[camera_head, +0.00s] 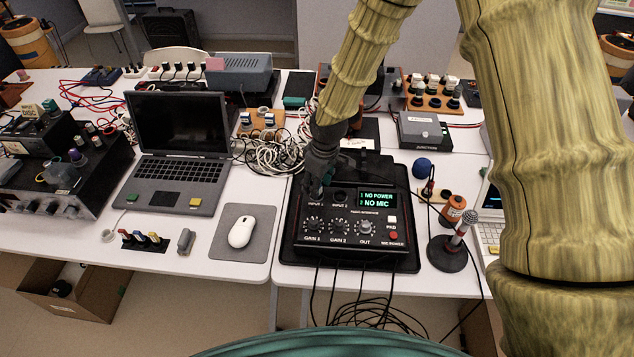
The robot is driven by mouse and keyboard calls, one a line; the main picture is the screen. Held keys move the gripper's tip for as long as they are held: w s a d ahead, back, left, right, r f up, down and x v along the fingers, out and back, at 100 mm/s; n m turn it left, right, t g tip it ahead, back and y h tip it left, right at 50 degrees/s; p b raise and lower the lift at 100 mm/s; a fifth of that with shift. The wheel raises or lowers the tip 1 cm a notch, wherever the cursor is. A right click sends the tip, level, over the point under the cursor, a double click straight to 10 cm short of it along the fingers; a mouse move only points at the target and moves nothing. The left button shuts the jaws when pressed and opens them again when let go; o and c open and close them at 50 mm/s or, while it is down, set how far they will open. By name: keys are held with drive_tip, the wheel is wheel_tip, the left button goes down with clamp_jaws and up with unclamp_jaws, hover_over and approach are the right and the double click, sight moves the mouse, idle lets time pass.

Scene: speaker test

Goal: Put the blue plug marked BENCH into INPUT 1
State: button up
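The audio interface (348,228) is a black box with GAIN 1, GAIN 2 and OUT knobs. Its green screen (377,200) reads "1 NO POWER" and "2 NO MIC". My gripper (317,187) points down at the top left of its panel, right over the INPUT 1 label. The fingers hide the INPUT 1 socket. Whether they are shut on a plug is too small and dark to tell. The INPUT 2 socket (340,194) shows as a dark round hole to the right.
A laptop (178,150), a mouse (240,232) on a grey pad and a black mixer (75,170) stand left.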

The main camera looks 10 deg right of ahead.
wheel_tip(320, 180, up, 12)
drive_tip(key=s+d, duration=0.1)
drive_tip(key=shift+s, duration=0.15)
idle(0.4)
drive_tip(key=shift+s+d+f, duration=0.1)
drive_tip(key=shift+d+f, duration=0.05)
